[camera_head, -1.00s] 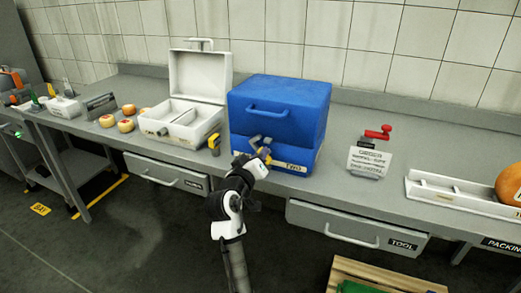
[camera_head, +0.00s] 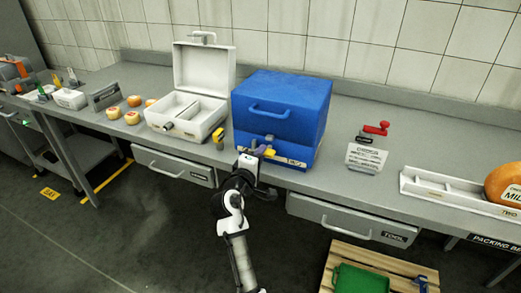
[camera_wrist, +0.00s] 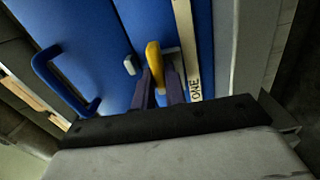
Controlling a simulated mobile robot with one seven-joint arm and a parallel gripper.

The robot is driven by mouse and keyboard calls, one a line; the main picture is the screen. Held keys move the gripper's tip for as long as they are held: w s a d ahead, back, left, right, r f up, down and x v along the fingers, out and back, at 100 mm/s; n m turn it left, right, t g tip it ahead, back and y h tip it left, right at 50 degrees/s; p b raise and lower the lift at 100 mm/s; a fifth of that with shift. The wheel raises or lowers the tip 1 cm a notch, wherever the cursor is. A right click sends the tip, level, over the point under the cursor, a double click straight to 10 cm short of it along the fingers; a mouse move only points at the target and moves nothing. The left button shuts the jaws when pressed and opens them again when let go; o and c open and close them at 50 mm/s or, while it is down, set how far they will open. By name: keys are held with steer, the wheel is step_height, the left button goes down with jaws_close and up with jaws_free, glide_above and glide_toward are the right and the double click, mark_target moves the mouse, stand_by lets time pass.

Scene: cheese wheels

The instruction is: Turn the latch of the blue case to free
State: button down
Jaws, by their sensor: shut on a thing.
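The blue case (camera_head: 285,100) stands shut on the counter, its blue handle on the front; the handle also shows in the wrist view (camera_wrist: 42,70). Its yellow latch (camera_wrist: 153,62) is on the front near the pale label strip, which reads "ONE" in the wrist view. My gripper (camera_wrist: 160,88) has its dark purple fingers on either side of the latch and is shut on it. In the head view my gripper (camera_head: 261,152) is at the lower front of the case. The latch's lower end is hidden by the fingers and gripper body.
An open white case (camera_head: 203,125) stands left of the blue case, with a small yellow item (camera_head: 218,135) near it. A red-handled device with a sign (camera_head: 367,155) stands to the right. Drawers (camera_head: 343,219) sit below the counter edge. Counter between case and sign is clear.

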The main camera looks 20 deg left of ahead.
steer(key=shift+f+n, duration=0.15)
steer(key=shift+n, duration=0.35)
steer(key=c, duration=1.4)
jaws_free()
steer(key=shift+c, duration=0.2)
steer(key=s+b, duration=0.3)
steer(key=s, duration=1.1)
steer(key=shift+a, duration=0.25)
